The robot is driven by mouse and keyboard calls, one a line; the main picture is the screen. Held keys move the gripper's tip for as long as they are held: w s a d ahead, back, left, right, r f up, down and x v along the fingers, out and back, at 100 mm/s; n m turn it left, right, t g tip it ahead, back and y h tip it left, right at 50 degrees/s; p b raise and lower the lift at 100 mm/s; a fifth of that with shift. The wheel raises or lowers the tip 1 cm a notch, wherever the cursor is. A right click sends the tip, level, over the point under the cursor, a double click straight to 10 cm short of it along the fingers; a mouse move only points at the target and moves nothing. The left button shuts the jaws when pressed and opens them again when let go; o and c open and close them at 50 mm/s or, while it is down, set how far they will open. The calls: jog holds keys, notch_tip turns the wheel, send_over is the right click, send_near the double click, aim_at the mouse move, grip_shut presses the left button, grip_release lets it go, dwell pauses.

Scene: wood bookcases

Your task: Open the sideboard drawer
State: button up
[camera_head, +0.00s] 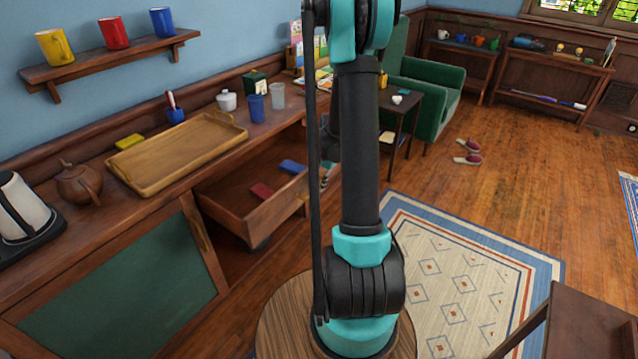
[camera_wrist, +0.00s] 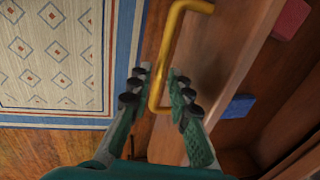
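The sideboard drawer (camera_head: 262,213) is pulled out from under the sideboard's top (camera_head: 80,225). A red block (camera_head: 262,191) and a blue block (camera_head: 292,166) lie inside it. In the wrist view, the drawer's front (camera_wrist: 222,60) carries a brass bar handle (camera_wrist: 167,50). My gripper (camera_wrist: 158,80) has its two fingers apart, one on each side of the handle's lower part. Gaps show between the fingers and the bar; contact is not clear. The head view mostly hides my gripper behind my arm.
A wooden tray (camera_head: 143,187), a teapot (camera_head: 79,183), a kettle (camera_head: 20,207) and cups stand on the sideboard. A patterned rug (camera_head: 408,207) lies on the floor. A small dark table (camera_head: 412,100) and a green armchair (camera_head: 428,72) stand beyond the drawer.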

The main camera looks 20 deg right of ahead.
jog(key=shift+r, duration=0.1)
notch_tip(320, 180, up, 12)
jog(key=s+d, duration=0.1)
jog(key=s, duration=0.1)
jog(key=shift+d+f, duration=0.2)
dwell(0.5)
jog(key=s+a+f+n+t, duration=0.1)
jog(key=s+a+n, duration=0.4)
jog(key=s, duration=0.6)
jog(key=s+a+f+n+t+h, duration=0.1)
jog(key=s+a+n, duration=0.4)
jog(key=s, duration=0.6)
jog(key=shift+a+n, duration=0.4)
jog(key=shift+a, duration=0.1)
